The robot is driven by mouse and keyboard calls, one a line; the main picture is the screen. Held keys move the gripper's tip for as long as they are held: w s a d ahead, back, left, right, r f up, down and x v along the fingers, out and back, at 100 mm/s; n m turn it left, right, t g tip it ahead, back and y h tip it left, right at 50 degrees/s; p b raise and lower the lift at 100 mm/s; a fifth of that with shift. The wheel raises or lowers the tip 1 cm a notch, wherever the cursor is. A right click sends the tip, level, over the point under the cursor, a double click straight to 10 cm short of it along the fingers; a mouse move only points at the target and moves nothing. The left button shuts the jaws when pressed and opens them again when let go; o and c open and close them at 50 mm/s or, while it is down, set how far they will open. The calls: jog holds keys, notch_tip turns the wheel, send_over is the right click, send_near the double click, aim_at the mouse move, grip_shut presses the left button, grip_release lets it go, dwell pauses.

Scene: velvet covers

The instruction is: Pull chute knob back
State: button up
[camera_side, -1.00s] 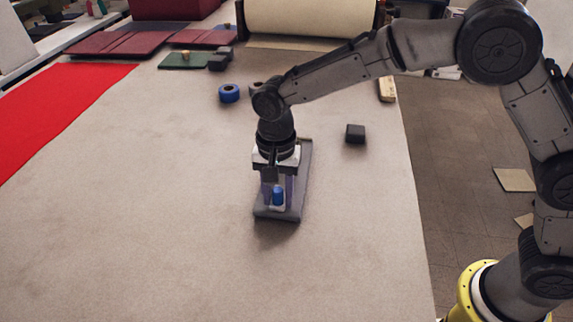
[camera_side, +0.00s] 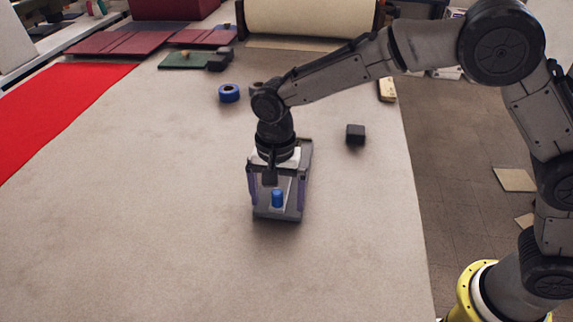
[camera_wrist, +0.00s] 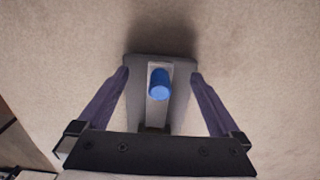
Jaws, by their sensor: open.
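The chute (camera_side: 266,212) is a long grey block lying on the pale table, with a lighter strip along its top. The blue knob (camera_side: 277,198) stands upright on it near its front end. It also shows in the wrist view (camera_wrist: 159,84), on the light strip. My gripper (camera_side: 277,200) is over the chute and open, its two purple fingers spread on either side of the knob. In the wrist view my gripper (camera_wrist: 160,75) has clear gaps between each finger and the knob. The back part of the chute is partly hidden by my arm.
A dark block (camera_side: 355,134) lies right of the chute. A blue tape roll (camera_side: 229,93) lies behind it to the left. Red cloth (camera_side: 55,105) covers the left side. The table in front and to the left is clear; its right edge drops to the floor.

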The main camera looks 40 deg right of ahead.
jog(key=shift+r, duration=3.55)
jog(key=s+d+r+m+t, duration=0.1)
jog(key=s+d+r+t, duration=0.1)
jog(key=s+d+r, duration=0.4)
jog(key=s+d+r+t, duration=0.2)
jog(key=d+r, duration=0.6)
jog(key=d, duration=0.2)
jog(key=s+d+n+t, duration=0.1)
jog(key=s+d+n, duration=0.1)
jog(key=s+d, duration=0.55)
jog(key=s+f+n, duration=0.7)
jog(key=s+n, duration=0.1)
jog(key=shift+s+f+t, duration=0.2)
jog(key=shift+s+t, duration=0.1)
jog(key=shift+s, duration=0.05)
